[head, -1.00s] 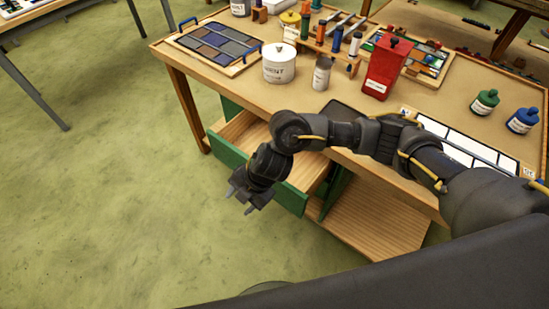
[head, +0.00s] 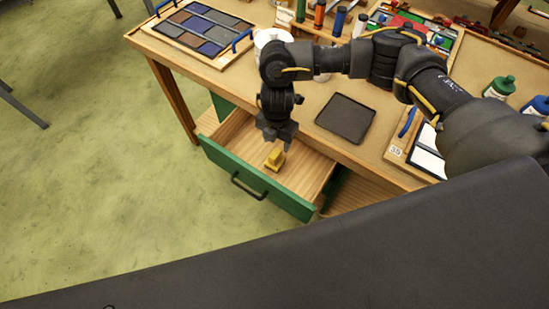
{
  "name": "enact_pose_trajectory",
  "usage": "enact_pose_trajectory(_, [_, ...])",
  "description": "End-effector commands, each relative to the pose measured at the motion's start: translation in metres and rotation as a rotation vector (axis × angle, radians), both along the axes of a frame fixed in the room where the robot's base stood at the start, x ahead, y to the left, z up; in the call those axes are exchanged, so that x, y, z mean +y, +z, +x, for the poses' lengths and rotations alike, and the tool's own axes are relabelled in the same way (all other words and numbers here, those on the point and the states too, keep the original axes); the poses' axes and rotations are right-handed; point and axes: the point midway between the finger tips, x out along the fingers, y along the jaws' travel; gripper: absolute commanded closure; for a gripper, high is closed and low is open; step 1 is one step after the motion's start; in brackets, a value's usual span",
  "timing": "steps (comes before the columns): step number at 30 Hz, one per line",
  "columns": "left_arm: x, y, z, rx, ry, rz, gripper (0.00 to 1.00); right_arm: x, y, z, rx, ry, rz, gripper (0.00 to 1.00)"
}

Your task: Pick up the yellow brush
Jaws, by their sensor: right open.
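The yellow brush (head: 274,159) lies in the open wooden drawer (head: 229,134) with a green front, near the drawer's middle. My right gripper (head: 275,146) points down just above the brush, with its fingers open. I cannot tell whether the fingertips reach down beside the brush or touch it. My left gripper is not in view.
The green drawer front (head: 221,168) has a dark handle (head: 247,187). On the workbench (head: 305,112) above are a dark square tray (head: 346,117), a tray of grey-blue tiles (head: 205,27) and green and blue bottles (head: 499,87).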

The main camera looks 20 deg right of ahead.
Motion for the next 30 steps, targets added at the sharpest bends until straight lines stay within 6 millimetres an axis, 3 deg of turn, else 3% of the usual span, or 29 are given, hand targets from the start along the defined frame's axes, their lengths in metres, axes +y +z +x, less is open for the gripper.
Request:
enact_pose_trajectory(2, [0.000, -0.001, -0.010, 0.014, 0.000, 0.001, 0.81, 0.000, -0.014, 0.000, 0.003, -0.003, -0.001, 0.47])
enact_pose_trajectory(5, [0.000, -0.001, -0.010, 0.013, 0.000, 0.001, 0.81, 0.000, -0.024, 0.001, 0.000, -0.002, 0.000, 0.47])
enact_pose_trajectory(13, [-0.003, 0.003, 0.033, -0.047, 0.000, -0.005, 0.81, 0.000, -0.033, 0.001, 0.001, -0.001, -0.001, 0.47])
enact_pose_trajectory(22, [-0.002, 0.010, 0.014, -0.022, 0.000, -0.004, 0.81, 0.002, -0.073, 0.007, 0.001, -0.002, -0.001, 0.47])
enact_pose_trajectory(30, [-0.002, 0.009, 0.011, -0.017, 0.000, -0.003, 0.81, 0.002, -0.081, 0.007, -0.001, 0.000, 0.001, 0.47])
